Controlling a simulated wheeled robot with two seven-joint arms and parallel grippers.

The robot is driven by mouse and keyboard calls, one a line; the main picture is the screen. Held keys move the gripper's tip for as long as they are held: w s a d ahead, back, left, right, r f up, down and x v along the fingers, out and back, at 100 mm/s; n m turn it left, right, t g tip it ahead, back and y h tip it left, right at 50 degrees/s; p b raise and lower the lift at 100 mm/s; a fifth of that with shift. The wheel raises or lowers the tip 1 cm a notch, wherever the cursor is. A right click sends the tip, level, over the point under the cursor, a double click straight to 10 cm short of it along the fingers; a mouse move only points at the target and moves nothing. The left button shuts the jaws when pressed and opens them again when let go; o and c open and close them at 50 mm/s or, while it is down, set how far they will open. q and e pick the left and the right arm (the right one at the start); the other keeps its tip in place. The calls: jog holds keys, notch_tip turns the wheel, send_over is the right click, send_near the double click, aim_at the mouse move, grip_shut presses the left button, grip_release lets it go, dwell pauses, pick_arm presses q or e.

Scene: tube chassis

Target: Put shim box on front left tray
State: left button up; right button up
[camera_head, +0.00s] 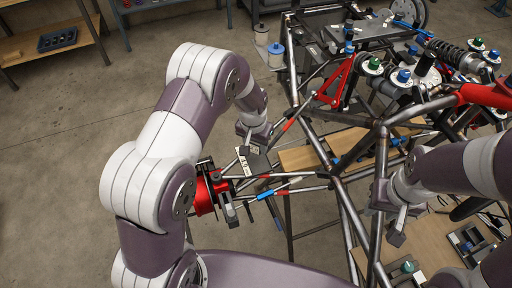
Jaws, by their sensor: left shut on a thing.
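My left gripper (254,145) is shut on a small grey box with a white label (254,163), which I take to be the shim box. The fingers partly hide it. It is just left of the tube chassis (335,172), near a wooden board (302,158) inside the frame. I cannot tell which surface is the front left tray. My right gripper (396,225) is over the right side of the chassis, and its opening is not clear.
A red and black device (211,191) stands beside my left arm. Suspension parts with green and blue caps (404,76) crowd the upper right. Another wooden board (424,252) lies lower right. A shelf (48,40) stands at upper left; the floor between is clear.

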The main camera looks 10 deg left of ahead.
aim_at(257, 151)
pick_arm(q)
jog(key=f, duration=0.2)
jog(key=shift+s+d+f+p, duration=0.1)
jog(key=shift+s+f+p, duration=0.15)
jog(key=shift+f+p, duration=0.15)
jog(key=shift+f, duration=0.2)
jog(key=shift+w+f, duration=0.1)
jog(key=shift+f, duration=0.1)
jog(key=o, duration=1.1)
jog(key=shift+c, duration=0.2)
jog(key=shift+r, duration=0.3)
notch_tip(257, 151, up, 12)
jog(key=s+b, duration=0.2)
jog(key=b, duration=0.1)
jog(key=s+a+r+n, duration=0.1)
jog(key=s+a, duration=0.1)
jog(key=s, duration=0.6)
jog(key=s+a+r+n, duration=0.1)
jog(key=s+a, duration=0.1)
jog(key=s, duration=0.7)
jog(key=shift+a+r, duration=0.15)
jog(key=shift+r, duration=0.2)
